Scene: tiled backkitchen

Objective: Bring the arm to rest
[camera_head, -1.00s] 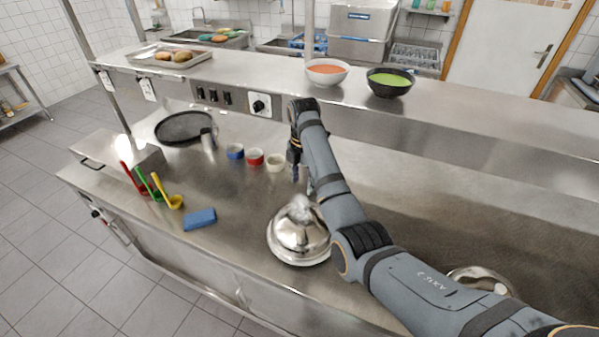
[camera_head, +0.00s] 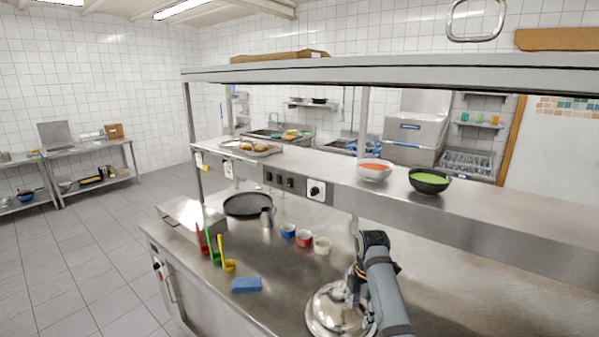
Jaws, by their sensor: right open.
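My right arm comes in from the bottom right of the head view. Its gripper (camera_head: 357,284) points down over the steel counter (camera_head: 285,268), beside and partly in front of a shiny domed lid (camera_head: 326,312). The gripper is open; I see nothing between its fingers. I cannot tell whether the fingertips touch the lid. My left gripper is not in view.
Blue (camera_head: 288,230), red (camera_head: 304,238) and cream (camera_head: 322,245) cups stand behind the gripper. A blue sponge (camera_head: 246,284), coloured ladles and a black pan (camera_head: 248,205) are to the left. Bowls of orange soup (camera_head: 375,170) and green soup (camera_head: 429,181) stand on the shelf above.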

